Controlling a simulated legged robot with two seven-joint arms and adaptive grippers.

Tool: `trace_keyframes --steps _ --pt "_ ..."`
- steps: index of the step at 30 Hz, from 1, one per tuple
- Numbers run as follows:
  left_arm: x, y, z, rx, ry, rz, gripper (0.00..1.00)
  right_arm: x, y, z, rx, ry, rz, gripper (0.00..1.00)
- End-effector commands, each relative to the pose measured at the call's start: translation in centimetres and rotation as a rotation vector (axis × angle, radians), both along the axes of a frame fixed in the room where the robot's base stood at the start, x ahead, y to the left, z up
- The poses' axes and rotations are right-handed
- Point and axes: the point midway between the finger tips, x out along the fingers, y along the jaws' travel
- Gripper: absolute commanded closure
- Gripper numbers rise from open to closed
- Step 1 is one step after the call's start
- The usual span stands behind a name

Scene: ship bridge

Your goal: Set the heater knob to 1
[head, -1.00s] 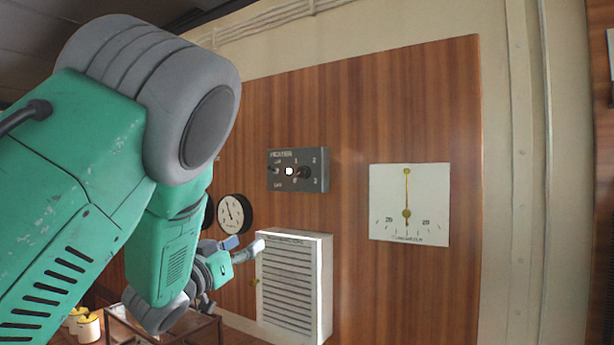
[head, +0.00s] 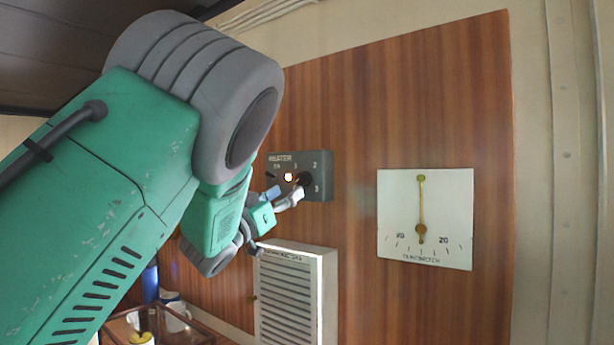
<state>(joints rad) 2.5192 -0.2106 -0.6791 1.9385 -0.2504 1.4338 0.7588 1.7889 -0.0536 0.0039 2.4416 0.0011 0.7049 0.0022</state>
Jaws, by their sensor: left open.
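The grey heater panel (head: 325,192) is mounted on the wood wall in the middle of the head view. It has printed numbers, a small lit white lamp and a dark round knob (head: 305,180) on its right half. My right gripper is not in view.
A white louvred box (head: 325,290) is on the wall below the panel. A white inclinometer dial (head: 450,215) hangs to the right. A glass-sided case (head: 200,325) with containers around it is at lower left. My left arm covers much of the left side.

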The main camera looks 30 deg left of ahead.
Motion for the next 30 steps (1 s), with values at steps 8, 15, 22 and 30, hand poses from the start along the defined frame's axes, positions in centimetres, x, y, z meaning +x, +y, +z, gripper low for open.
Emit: trace_keyframes --steps 8,15,22,30 --pt "5.1 0.4 2.0 -0.005 0.001 0.000 0.52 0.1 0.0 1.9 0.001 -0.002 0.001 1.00" --pt "7.1 -0.9 3.2 0.001 -0.001 0.002 0.52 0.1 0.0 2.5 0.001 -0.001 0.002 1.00" --pt "7.5 -1.3 3.5 0.004 -0.004 0.001 0.52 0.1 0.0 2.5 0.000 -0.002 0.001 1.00" --pt "7.4 -0.4 3.0 -0.001 -0.001 -0.003 0.98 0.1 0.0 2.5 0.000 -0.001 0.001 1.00"
